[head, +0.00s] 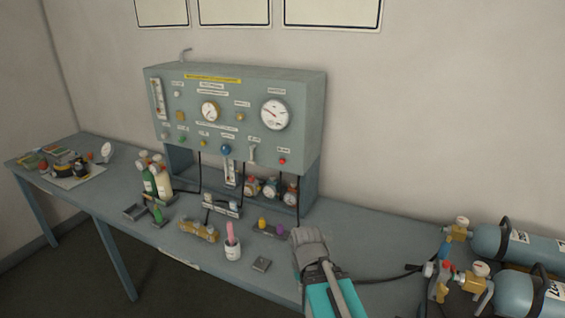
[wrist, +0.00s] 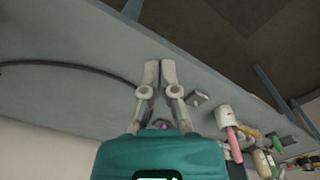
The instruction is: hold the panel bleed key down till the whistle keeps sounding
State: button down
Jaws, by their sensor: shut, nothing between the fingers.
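The grey-green panel (head: 240,95) stands on the bench against the wall, with round gauges, small labels and several coloured knobs and keys on its face. A small red key or button (head: 282,161) sits low at the right of the face; the label above it is too small to read, so I cannot tell which control is the bleed key.
On the bench (head: 360,235) stand a white cup with a pink item (head: 232,243), a small grey block (head: 261,264), brass fittings (head: 198,231) and bottles (head: 158,180). Blue-grey cylinders (head: 515,243) lie at right, with a dark hose (head: 385,277) running from them.

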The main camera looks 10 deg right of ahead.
aim_at(282, 161)
jog(key=shift+w, duration=0.1)
jog(key=w+a+r+t+y, duration=0.1)
jog(key=w+a+t, duration=0.15)
jog(key=w, duration=0.55)
jog(key=w+a+r+t+y+b, duration=0.1)
jog(key=w+a+r+t+y, duration=0.15)
jog(key=w, duration=0.45)
jog(key=w+a+t+y, duration=0.1)
jog(key=w+a+t, duration=0.15)
jog(key=w, duration=0.55)
jog(key=w+d+r+m+t+h, duration=0.1)
jog(key=w+r+t, duration=0.3)
jog(key=w, duration=0.4)
jog(key=w+d+r+m+t+h+b, duration=0.1)
jog(key=w+r+m+t, duration=0.3)
jog(key=w, duration=0.5)
jog(key=shift+d+r+m+t, duration=0.3)
jog(key=shift+d+r+t, duration=0.05)
jog(key=shift+d+r, duration=0.6)
jog(key=shift+w, duration=0.15)
jog(key=shift+w+d, duration=0.85)
jog(key=shift+w, duration=0.3)
jog(key=shift+w+d, duration=0.8)
jog(key=shift+w, duration=0.3)
jog(key=shift+w+d, duration=0.85)
jog(key=shift+w, duration=0.3)
jog(key=shift+w, duration=0.1)
jog(key=shift+w+d, duration=0.25)
jog(key=shift+w, duration=0.05)
